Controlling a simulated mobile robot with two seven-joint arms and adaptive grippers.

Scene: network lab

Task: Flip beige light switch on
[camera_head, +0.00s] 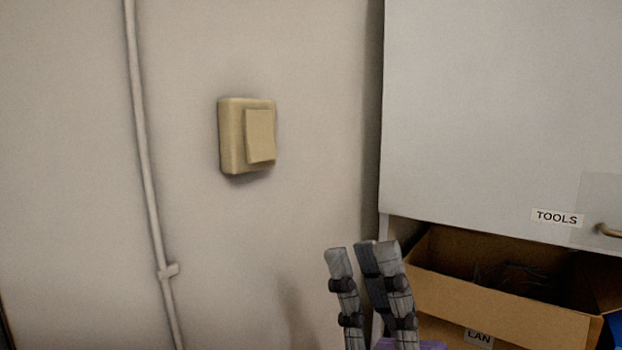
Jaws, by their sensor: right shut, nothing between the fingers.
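The beige light switch (247,136) is mounted on the wall in the upper middle-left of the head view. Its square plate carries a rocker (260,136) on the right part, which looks slightly tilted; I cannot tell from this view whether it is on or off. My right gripper (363,252) rises from the bottom edge, below and to the right of the switch and apart from it. Its grey fingers point up, and it is shut with nothing held. My left gripper does not show.
A pipe (147,170) runs down the wall left of the switch. A grey cabinet (490,110) labelled TOOLS stands at the right. Below it, an open cardboard box (500,305) labelled LAN sits close to my right gripper. The wall around the switch is clear.

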